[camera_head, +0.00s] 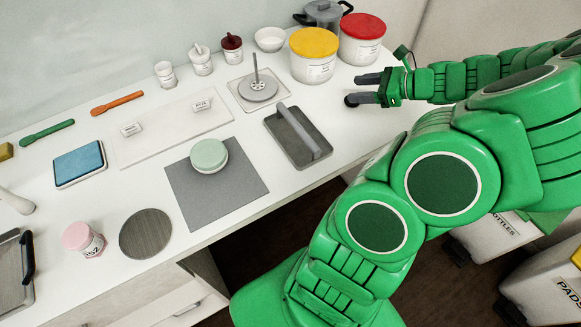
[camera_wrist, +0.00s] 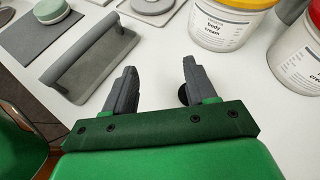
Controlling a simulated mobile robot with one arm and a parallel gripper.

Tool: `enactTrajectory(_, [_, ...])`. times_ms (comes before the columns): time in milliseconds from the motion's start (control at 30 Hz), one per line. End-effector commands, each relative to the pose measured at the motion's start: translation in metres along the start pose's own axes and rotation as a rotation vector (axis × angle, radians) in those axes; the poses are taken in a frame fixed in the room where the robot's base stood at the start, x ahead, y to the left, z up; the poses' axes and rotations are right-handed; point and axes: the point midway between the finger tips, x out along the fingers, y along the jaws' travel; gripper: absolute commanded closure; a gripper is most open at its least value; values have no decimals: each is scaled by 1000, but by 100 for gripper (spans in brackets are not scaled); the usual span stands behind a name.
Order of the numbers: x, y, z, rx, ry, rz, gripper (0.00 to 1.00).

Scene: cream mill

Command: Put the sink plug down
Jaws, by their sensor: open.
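A small dark round thing (camera_head: 351,101), which looks like the sink plug, shows at the tip of the lower finger in the head view. In the wrist view a dark round piece (camera_wrist: 184,94) shows beside the inner side of the right finger, partly hidden by it. I cannot tell whether it touches a finger or rests on the worktop. My gripper (camera_head: 361,89) is open, low over the white worktop at its right part, fingers pointing left. Its two grey fingers are spread apart in the wrist view (camera_wrist: 160,80).
A grey tray with a raised bar (camera_head: 285,137) lies left of my gripper. A yellow-lidded tub (camera_head: 313,65) and a red-lidded tub (camera_head: 360,48) stand behind it. A disc with an upright rod (camera_head: 258,90) sits further left. The worktop's front edge is near my arm.

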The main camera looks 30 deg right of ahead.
Motion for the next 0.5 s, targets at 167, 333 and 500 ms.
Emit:
enactTrajectory(167, [44,43,54,-240,47,190,44])
enactTrajectory(333, [72,92,92,-456,81,366,44])
enactTrajectory(500, [90,142,119,-670,111,534,44])
